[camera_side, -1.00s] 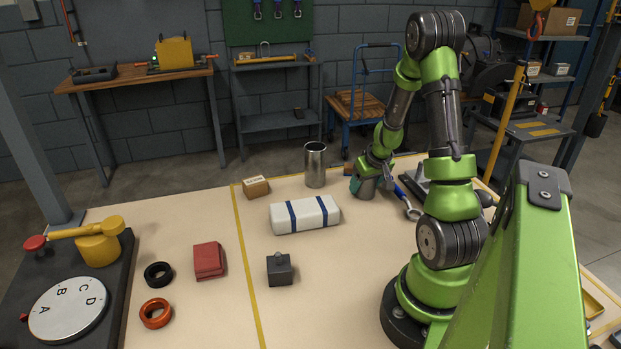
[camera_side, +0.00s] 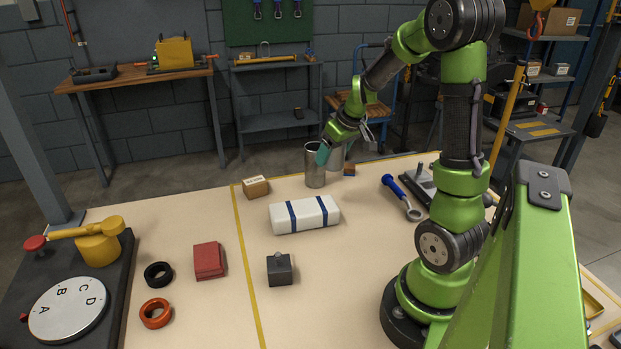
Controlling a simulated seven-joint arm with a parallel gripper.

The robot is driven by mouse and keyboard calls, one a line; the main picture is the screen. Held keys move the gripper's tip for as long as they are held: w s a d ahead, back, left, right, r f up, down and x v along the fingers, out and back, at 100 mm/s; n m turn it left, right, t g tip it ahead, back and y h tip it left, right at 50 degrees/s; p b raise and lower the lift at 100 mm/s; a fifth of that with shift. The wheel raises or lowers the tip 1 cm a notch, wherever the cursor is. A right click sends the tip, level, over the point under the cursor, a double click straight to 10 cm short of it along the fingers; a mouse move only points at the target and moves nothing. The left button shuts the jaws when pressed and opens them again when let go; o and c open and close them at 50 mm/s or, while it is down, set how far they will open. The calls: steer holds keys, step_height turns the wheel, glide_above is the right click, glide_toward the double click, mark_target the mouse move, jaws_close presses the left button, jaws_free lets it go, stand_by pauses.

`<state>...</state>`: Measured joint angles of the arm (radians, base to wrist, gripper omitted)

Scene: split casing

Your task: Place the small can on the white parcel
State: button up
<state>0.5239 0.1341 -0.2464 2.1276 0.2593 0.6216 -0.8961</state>
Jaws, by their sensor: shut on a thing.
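The white parcel (camera_side: 305,214) with two blue bands lies flat in the middle of the table, with nothing on top. My gripper (camera_side: 331,152) is behind it and to the right, tilted down-left. It is shut on the small can (camera_side: 338,158), a silvery cylinder, mostly hidden by the gripper. The can seems held above the table, but its exact height is hard to tell. A teal finger pad overlaps the tall metal can (camera_side: 314,178) in the picture; I cannot tell whether they touch.
A small carton (camera_side: 255,187) stands left of the tall can. A dark block (camera_side: 279,270) and red box (camera_side: 208,260) are nearer the front.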

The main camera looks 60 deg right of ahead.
mark_target(296, 205)
steer(key=w+a+n, duration=0.1)
steer(key=a+n, duration=0.1)
steer(key=a, duration=0.1)
steer(key=w+a+f+n+y, duration=0.1)
steer(key=a+n, duration=0.1)
steer(key=a, duration=0.2)
steer(key=w+a+f+n+y, duration=0.1)
steer(key=a, duration=0.2)
steer(key=shift+w+a+f+n, duration=0.1)
steer(key=shift+a+n, duration=0.2)
steer(key=shift+n, duration=0.1)
steer(key=shift+f, duration=2.3)
steer(key=shift+f, duration=0.1)
steer(key=o, duration=1.2)
